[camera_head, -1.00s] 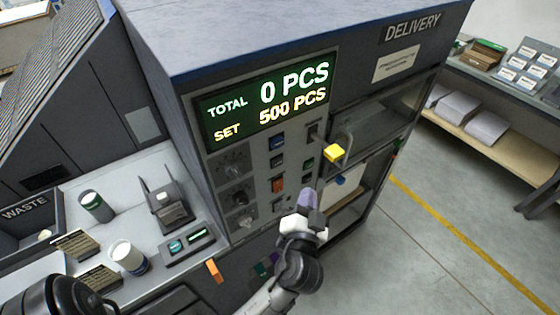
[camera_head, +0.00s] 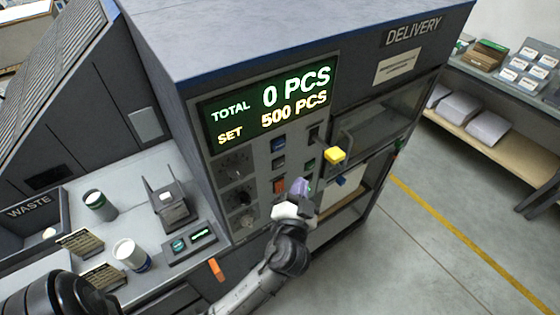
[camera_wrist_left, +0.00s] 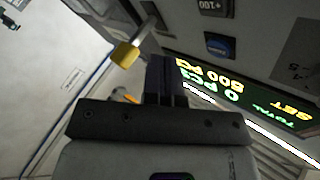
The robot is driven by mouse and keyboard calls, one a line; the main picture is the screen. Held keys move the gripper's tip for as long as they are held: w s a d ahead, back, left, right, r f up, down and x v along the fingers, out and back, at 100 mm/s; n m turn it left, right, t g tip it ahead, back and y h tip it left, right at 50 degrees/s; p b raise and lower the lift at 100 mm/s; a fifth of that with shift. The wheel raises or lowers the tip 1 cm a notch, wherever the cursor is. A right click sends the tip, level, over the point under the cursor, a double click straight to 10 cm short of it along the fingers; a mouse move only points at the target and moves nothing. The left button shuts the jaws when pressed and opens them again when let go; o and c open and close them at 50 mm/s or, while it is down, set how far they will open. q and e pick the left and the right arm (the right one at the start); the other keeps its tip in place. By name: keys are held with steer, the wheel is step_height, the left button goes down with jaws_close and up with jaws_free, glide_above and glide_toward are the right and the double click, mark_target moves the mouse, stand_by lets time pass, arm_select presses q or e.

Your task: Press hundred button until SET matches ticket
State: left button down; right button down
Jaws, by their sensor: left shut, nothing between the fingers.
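The panel display (camera_head: 268,105) reads TOTAL 0 PCS and SET 500 PCS. It also shows upside down in the left wrist view (camera_wrist_left: 240,97). A dark key marked +100 (camera_wrist_left: 210,6) sits at the top edge of the left wrist view, beside a blue button (camera_wrist_left: 218,45). In the head view the dark key (camera_head: 278,163) is below the blue button (camera_head: 278,144). My left gripper (camera_head: 302,186) is shut and empty in front of the lower panel, near a red button (camera_head: 279,185). I cannot tell whether it touches anything. I cannot pick out the ticket for certain.
A yellow-tipped lever (camera_head: 334,155) sticks out right of the buttons, close to my left gripper. Dark knobs (camera_head: 236,170) are at the panel's left. The counter holds a waste bin (camera_head: 30,215), canisters (camera_head: 128,254) and small printed cards (camera_head: 80,243).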

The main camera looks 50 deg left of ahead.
mark_target(279, 164)
arm_select(q)
steer(key=shift+w+a+p, duration=0.15)
steer(key=shift+w+a, duration=0.05)
steer(key=shift+a, duration=1)
steer(key=shift+w+a+p, duration=0.15)
steer(key=shift+a, duration=1)
steer(key=shift+a, duration=0.45)
stand_by(0.4)
